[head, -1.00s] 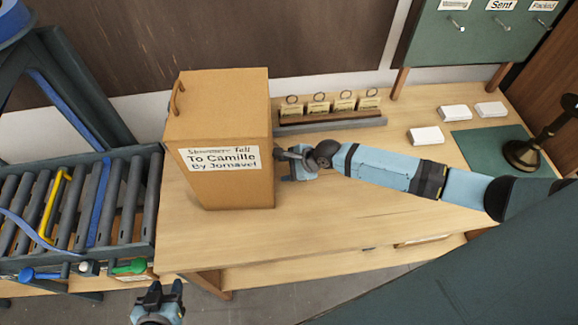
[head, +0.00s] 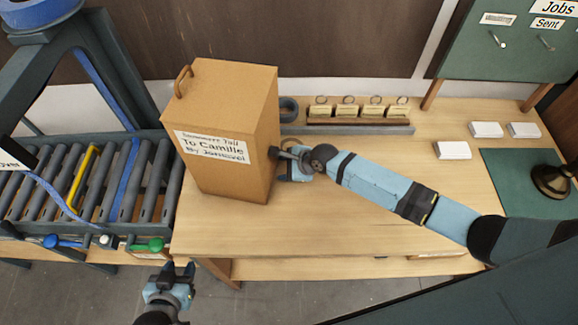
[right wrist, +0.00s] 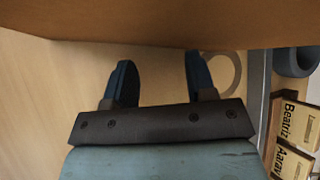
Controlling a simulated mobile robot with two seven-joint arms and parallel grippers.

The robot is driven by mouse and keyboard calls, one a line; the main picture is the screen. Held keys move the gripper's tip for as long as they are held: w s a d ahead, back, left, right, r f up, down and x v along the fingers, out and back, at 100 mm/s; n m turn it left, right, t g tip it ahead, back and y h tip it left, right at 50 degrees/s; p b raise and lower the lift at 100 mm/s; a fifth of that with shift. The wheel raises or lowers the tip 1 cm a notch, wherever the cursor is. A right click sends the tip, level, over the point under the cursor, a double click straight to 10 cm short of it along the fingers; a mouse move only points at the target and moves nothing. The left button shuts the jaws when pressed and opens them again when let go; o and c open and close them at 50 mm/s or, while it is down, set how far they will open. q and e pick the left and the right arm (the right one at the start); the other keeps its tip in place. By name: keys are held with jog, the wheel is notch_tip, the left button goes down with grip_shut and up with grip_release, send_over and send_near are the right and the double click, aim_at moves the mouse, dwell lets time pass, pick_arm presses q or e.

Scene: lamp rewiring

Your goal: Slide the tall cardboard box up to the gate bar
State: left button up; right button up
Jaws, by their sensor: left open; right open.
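The tall cardboard box (head: 235,125) stands upright near the table's left end, beside the roller conveyor (head: 150,205). Its label reads "To Camille". My right gripper (head: 284,163) is at the box's right side, low down, with fingers apart and nothing between them. In the right wrist view, the open fingers (right wrist: 155,82) point at the box wall (right wrist: 170,22), at or very near it; contact is unclear. A yellow bar (head: 82,178) lies over the rollers; I cannot tell if it is the gate bar. My left gripper (head: 178,271) is open and empty in front of the table.
A dark frame (head: 115,65) rises behind the conveyor. Blue (head: 62,241) and green (head: 147,245) knobs sit along its front. A dark ring (head: 289,109) and a tag rack (head: 350,122) stand behind the right gripper. The tabletop (head: 310,225) in front is clear.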

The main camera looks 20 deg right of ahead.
jog(key=a, duration=0.2)
jog(key=w+a, duration=0.1)
jog(key=a, duration=0.2)
jog(key=shift+w+a, duration=0.2)
jog(key=shift+a, duration=0.15)
jog(key=shift+w+a, duration=0.25)
jog(key=shift+a, duration=0.8)
jog(key=shift+w+a, duration=0.3)
jog(key=shift+a, duration=0.8)
jog(key=shift+w+a, duration=0.25)
jog(key=shift+a, duration=0.8)
jog(key=shift+w+a, duration=0.25)
jog(key=shift+a, duration=0.8)
jog(key=shift+w+a, duration=0.3)
jog(key=shift+a, duration=0.7)
jog(key=shift+w+a, duration=0.25)
jog(key=shift+a, duration=0.8)
